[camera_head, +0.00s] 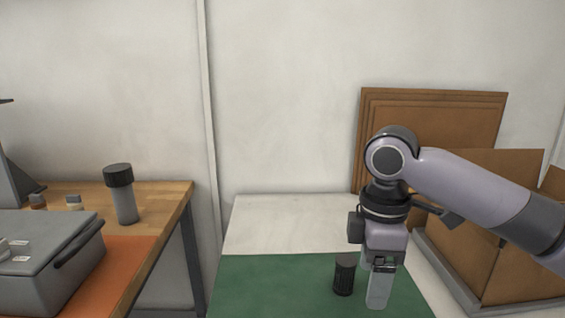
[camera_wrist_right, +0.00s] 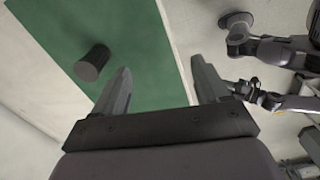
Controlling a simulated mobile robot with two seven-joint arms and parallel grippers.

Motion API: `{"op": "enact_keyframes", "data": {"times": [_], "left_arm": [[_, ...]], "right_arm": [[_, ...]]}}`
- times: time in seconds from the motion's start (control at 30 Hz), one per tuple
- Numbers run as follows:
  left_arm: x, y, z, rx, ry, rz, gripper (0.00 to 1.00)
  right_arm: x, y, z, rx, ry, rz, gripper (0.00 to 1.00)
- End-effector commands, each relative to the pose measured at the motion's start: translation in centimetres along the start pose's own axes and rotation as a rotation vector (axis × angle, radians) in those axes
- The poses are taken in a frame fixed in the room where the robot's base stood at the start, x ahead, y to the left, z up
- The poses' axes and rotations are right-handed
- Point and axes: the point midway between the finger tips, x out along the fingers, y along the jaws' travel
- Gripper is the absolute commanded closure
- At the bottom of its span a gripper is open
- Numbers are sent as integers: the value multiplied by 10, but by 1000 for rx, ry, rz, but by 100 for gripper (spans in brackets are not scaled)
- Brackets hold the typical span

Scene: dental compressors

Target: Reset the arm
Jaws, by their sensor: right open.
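My right gripper (camera_head: 379,288) hangs pointing down over the right part of the green mat (camera_head: 270,280). In the right wrist view my right gripper (camera_wrist_right: 160,88) has its two fingers apart with nothing between them. A dark ribbed cylinder (camera_head: 344,274) stands on the mat just left of the gripper, apart from it in the wrist view (camera_wrist_right: 92,62). My left gripper does not show.
An open cardboard box (camera_head: 515,265) stands on the right, near my right arm, with flat brown boards (camera_head: 430,110) leaning on the wall behind. On the left, a wooden table (camera_head: 165,205) bears a grey case (camera_head: 50,260) and a black-capped container (camera_head: 122,195).

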Motion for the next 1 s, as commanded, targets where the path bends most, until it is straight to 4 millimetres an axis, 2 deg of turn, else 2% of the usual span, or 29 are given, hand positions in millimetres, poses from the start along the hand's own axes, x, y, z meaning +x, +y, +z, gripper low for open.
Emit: {"op": "enact_keyframes", "data": {"times": [0.27, 0.6, 0.8, 1.0], "left_arm": [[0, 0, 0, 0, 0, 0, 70], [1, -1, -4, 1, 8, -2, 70], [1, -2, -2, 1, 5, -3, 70], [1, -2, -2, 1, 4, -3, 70]], "right_arm": [[58, -24, -28, -22, 77, -7, 25], [126, -69, -62, 55, 260, -4, 25], [152, -91, -69, 165, 362, 0, 25], [174, -110, -64, 316, 443, 5, 25]]}}
